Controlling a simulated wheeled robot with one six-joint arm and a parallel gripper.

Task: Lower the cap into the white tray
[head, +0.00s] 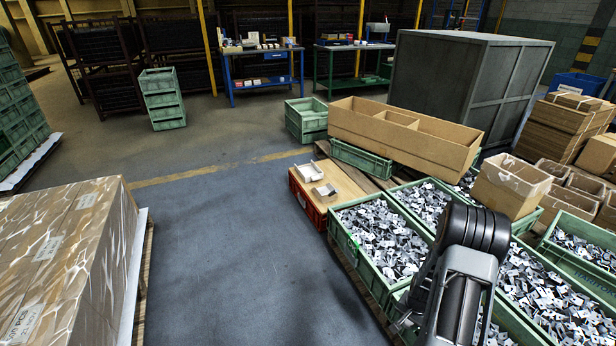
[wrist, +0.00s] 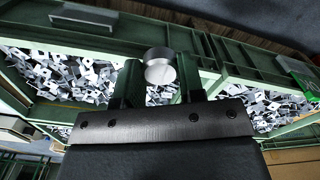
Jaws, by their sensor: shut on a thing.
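My gripper (wrist: 159,80) is shut on the cap (wrist: 160,68), a short, pale grey round piece held between the two dark green fingers in the wrist view. The cap is above green crates of metal parts. In the head view my gripper is low at the right, partly cut off and behind my arm, and the cap cannot be made out there. The white tray (head: 309,172) is small and shallow. It sits on a wooden board (head: 343,180) over a red crate, to the left of and farther away than my arm.
Green crates full of stamped parts (head: 380,235) stand between my arm and the board. A long cardboard box (head: 400,148) rises behind. The floor (head: 240,250) left of the board is clear.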

